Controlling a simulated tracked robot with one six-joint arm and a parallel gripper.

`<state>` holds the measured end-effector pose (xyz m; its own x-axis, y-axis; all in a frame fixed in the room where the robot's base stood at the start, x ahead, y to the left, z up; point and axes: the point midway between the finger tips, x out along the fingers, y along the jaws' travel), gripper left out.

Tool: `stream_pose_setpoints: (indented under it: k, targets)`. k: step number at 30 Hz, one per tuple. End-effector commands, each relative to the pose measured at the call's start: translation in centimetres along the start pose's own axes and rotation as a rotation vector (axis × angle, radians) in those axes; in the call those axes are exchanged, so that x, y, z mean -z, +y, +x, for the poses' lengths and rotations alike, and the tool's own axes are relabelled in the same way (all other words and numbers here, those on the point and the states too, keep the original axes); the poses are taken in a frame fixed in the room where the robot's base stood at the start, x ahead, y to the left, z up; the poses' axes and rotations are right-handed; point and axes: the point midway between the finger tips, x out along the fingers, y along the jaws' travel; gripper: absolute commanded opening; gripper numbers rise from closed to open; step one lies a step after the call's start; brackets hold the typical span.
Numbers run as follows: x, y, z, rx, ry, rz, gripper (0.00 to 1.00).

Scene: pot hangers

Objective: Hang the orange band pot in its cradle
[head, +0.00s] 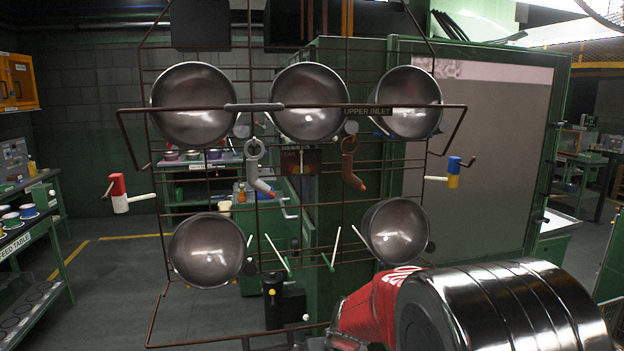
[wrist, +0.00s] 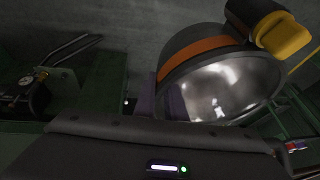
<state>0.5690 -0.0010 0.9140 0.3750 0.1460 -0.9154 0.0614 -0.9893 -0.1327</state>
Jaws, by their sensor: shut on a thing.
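The orange band pot (wrist: 225,87) shows in the wrist view as a dark round pot with a shiny inside and an orange stripe around its outer wall. It is tilted, with its open mouth toward the lower right. My gripper (wrist: 148,104) is shut on it at its left side; the contact is mostly hidden by the dark gripper housing. In the head view the held pot and the fingertips are out of sight. An open space between the two lower pots on the wire rack (head: 303,192) has two pale prongs with green lower ends (head: 278,253).
Several shiny pots hang on the rack, three along the top (head: 309,102) and two below (head: 206,249). Hooks (head: 257,168) and red and blue handled cranks stick out from it. A black and yellow part (wrist: 275,30) stands beside the pot's upper right. Green cabinets stand behind.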

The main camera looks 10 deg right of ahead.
Motion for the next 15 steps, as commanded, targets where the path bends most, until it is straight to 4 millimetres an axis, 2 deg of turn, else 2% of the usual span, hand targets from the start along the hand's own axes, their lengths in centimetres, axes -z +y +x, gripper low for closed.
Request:
stream_pose_setpoints:
  k: [5,12,15]
  targets:
    - [-0.9,-0.6,1.8,0.007,-0.006,-0.013,0.0]
    - [-3.6,-0.7,6.4,0.009,-0.008,-0.02,0.0]
    - [-4.6,-0.3,7.7,0.007,-0.006,-0.015,0.0]
